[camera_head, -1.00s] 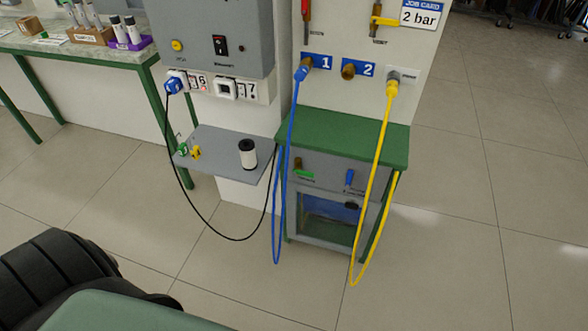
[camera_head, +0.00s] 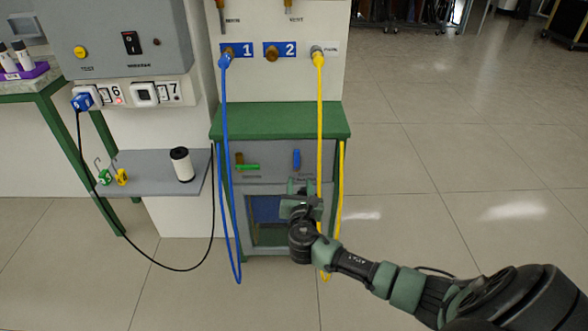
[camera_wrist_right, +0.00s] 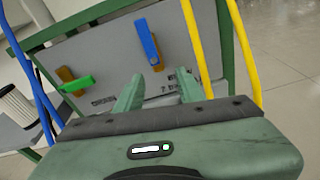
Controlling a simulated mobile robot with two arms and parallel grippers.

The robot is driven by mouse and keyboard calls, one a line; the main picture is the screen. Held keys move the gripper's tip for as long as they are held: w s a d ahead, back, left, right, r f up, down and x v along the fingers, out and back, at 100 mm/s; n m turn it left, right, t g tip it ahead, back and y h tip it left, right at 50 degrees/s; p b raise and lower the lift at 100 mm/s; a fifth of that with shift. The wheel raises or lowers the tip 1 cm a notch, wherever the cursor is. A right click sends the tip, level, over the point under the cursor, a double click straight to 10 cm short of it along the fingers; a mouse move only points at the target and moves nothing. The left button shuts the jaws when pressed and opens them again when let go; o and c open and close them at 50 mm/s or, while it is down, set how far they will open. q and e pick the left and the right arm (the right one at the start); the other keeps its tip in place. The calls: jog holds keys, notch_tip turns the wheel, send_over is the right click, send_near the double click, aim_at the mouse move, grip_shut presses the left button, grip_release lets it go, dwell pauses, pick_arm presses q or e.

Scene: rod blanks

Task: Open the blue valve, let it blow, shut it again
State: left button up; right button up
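The blue valve handle (camera_head: 297,159) stands upright on the grey front panel below the green bench top. It also shows in the right wrist view (camera_wrist_right: 147,40), on a brass body. My right gripper (camera_head: 299,190) is just in front of the panel, below the blue handle in the head view. In the right wrist view its two fingers (camera_wrist_right: 158,90) are apart with nothing between them, and the blue handle is beyond them, apparently untouched. My left gripper is not in view.
A green handle (camera_head: 247,167) lies level left of the blue one. A yellow hose (camera_head: 319,120) hangs close to my right gripper. A blue hose (camera_head: 225,130) hangs further left. The green bench top (camera_head: 280,122) overhangs the panel.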

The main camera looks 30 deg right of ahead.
jog(key=n+t+h, duration=0.1)
jog(key=n, duration=0.1)
send_near(297, 154)
jog(key=x, duration=0.3)
jog(key=b+x, duration=0.1)
jog(key=x, duration=0.5)
jog(key=shift+b, duration=0.4)
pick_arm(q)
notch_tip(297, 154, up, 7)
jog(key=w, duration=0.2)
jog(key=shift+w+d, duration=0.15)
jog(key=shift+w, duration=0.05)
pick_arm(e)
jog(key=shift+x, duration=0.75)
grip_shut()
